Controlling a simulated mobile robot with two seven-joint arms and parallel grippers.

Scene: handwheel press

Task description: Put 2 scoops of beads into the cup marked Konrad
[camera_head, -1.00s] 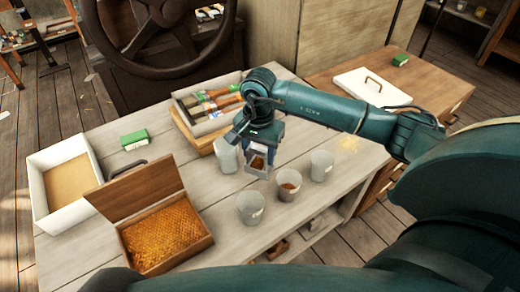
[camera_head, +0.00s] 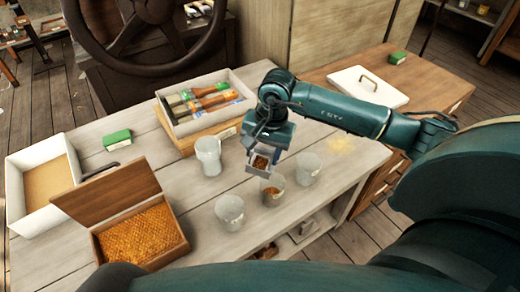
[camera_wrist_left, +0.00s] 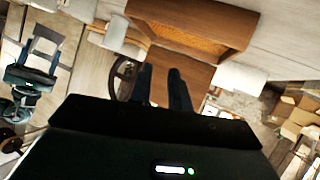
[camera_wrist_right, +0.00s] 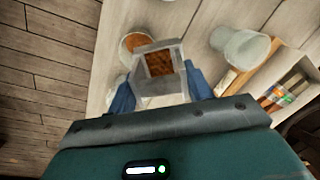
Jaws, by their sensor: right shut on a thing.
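My right gripper (camera_head: 268,145) is shut on a small grey square scoop (camera_wrist_right: 160,75) with brown beads in it. In the head view the scoop (camera_head: 259,165) is above and just behind a cup with some brown beads in it (camera_head: 272,190). This cup also shows in the right wrist view (camera_wrist_right: 128,55), partly behind the scoop. A front cup with a label (camera_head: 230,212) and a right-hand cup (camera_head: 308,168) stand beside it. I cannot read the names. An open wooden box of orange-brown beads (camera_head: 140,238) is at front left. My left gripper (camera_wrist_left: 160,75) is open and empty.
A clear cup or jar (camera_head: 208,155) stands behind the cups, near a tray of brushes or tools (camera_head: 205,102). A white tray (camera_head: 15,190) and a green box (camera_head: 117,140) are at left. A handwheel (camera_head: 145,20) is behind the table.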

